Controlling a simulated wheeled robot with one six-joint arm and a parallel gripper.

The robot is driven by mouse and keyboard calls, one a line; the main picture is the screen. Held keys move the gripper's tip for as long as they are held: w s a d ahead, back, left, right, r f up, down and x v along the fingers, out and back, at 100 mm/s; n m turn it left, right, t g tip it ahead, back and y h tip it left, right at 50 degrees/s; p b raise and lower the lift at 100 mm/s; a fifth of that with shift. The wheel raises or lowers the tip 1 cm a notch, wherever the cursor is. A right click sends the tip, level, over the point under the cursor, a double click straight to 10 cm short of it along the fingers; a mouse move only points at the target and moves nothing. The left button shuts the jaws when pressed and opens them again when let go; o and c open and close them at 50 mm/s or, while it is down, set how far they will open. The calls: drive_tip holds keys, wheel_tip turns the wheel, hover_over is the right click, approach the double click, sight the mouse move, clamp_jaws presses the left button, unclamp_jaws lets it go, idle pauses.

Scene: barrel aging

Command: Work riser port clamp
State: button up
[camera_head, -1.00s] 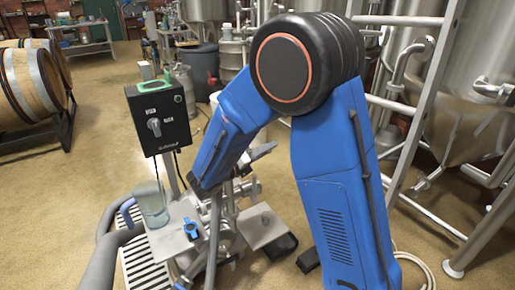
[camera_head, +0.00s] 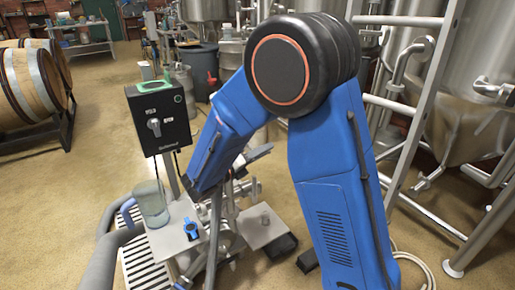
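The pump cart with steel piping (camera_head: 226,235) stands in the lower middle of the view. A steel fitting with a lever (camera_head: 257,154) shows just right of my blue forearm. A small blue valve handle (camera_head: 191,229) sits on the cart's steel plate, left of the piping. I cannot tell which part is the riser port clamp; it may be behind my arm. My blue arm reaches down over the piping. My gripper is hidden behind the arm and pipework, so its fingers do not show.
A black control box (camera_head: 160,116) with a knob stands on a post left of my arm. A clear jug (camera_head: 151,204) stands below it, beside a drain grate (camera_head: 140,262) and thick grey hoses. A metal ladder frame (camera_head: 420,130) and steel tanks stand right. Barrels (camera_head: 33,85) lie far left.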

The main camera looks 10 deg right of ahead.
drive_tip(key=shift+v, duration=2.6)
